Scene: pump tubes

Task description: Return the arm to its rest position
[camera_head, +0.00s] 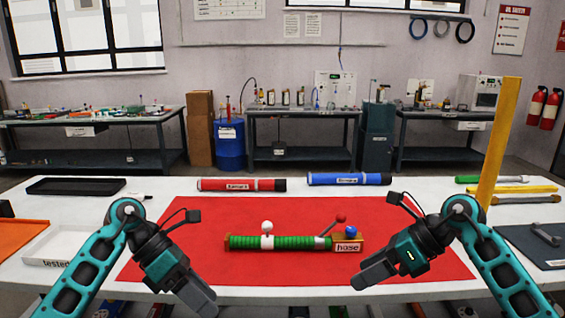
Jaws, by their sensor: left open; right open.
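My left gripper (202,303) hangs over the front left of the red mat (300,205), open and empty. My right gripper (362,282) is over the front right of the mat, open and empty. Between and beyond them a green ribbed tube (290,242) with a white band lies on the mat. A white ball-topped piece (267,228) stands at the band. The tube's right end meets a wooden block labelled "base" (347,247). A red-knobbed lever (333,226) and a blue ball (351,231) are at that end. Neither gripper touches these parts.
A red tube (235,185) and a blue tube (345,179) lie along the table's back. A black tray (76,186) and a white "tested" tray (60,245) are at the left. A yellow post (499,140) stands at the right, near tools (520,189). The mat's middle front is clear.

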